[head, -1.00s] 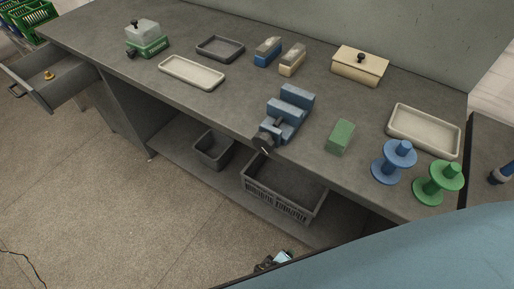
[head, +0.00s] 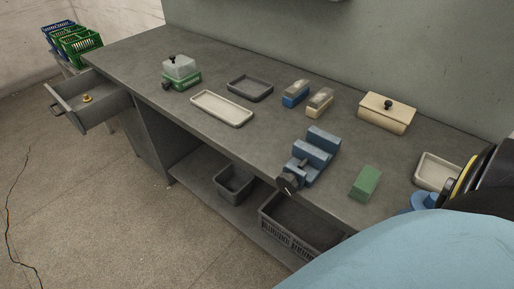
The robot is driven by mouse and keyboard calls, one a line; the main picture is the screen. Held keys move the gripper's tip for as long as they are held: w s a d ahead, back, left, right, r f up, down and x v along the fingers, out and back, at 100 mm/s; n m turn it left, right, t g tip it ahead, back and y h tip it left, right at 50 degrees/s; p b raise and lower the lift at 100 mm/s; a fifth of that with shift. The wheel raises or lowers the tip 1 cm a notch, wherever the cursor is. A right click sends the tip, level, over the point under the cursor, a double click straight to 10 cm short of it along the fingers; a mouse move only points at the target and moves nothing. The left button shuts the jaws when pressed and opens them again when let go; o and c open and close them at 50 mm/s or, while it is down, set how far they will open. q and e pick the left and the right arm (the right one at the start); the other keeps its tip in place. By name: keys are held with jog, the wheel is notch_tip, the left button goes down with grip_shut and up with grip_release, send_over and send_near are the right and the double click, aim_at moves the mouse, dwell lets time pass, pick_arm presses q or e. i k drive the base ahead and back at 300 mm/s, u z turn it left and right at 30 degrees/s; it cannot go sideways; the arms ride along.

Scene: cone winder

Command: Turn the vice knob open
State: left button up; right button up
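The blue vice (head: 312,158) sits at the front edge of the grey workbench (head: 225,140), right of the middle in the head view. Its dark round knob (head: 288,184) faces the front and sticks out over the bench edge. A gap shows between the vice's blue jaw blocks, and I see nothing held there. Neither of my grippers is in view. A light blue arm link of mine covers the lower right and hides part of the bench.
A green block (head: 365,183) lies right of the vice. A pale tray (head: 222,108), a dark tray (head: 250,87) and a cream box (head: 387,112) stand on the bench. A drawer (head: 90,103) is open at left. Bins (head: 235,183) sit below.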

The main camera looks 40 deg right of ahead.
aim_at(287, 182)
jog(key=i, duration=1.7)
jog(key=z, duration=4.8)
